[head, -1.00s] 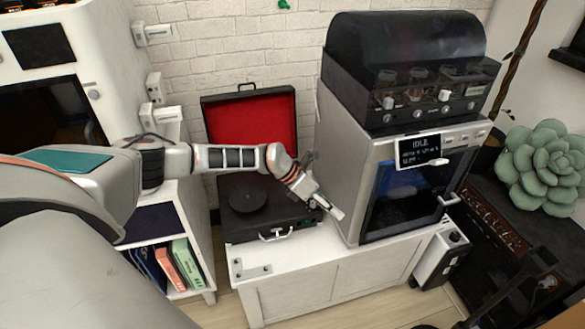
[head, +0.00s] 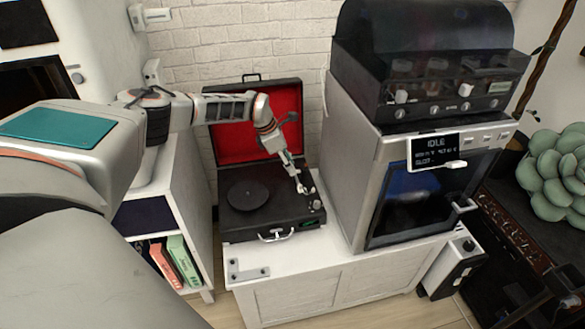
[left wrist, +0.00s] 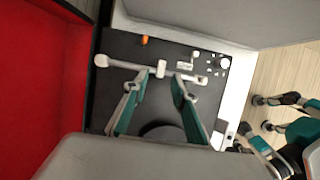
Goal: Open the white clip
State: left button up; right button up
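A black suitcase record player (head: 262,222) stands on the white cabinet with its red-lined lid (head: 270,120) open. In the left wrist view, its white tonearm (left wrist: 125,65) lies across the deck (left wrist: 125,45). The white clip (left wrist: 161,69) appears to be the small upright piece on that arm. It is too small to make out in the head view. My left gripper (head: 304,186) is over the deck's right side. Its fingers (left wrist: 156,86) are apart, one on each side of the clip in the picture, with nothing between them. Contact cannot be told.
A grey machine (head: 425,195) with a dark hood (head: 430,50) stands close on the right. The raised lid is behind the deck. A shelf with books (head: 175,260) is on the left. Teal and dark parts, possibly my right gripper (left wrist: 262,115), show at the left wrist view's right edge.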

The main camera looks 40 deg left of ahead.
pick_arm(q)
jog(key=shift+w+d+f, duration=0.15)
jog(key=shift+f, duration=0.4)
pick_arm(e)
jog(key=shift+w+r, duration=0.5)
jog(key=shift+w, duration=0.1)
pick_arm(q)
grip_shut()
pick_arm(e)
jog(key=shift+f, duration=0.1)
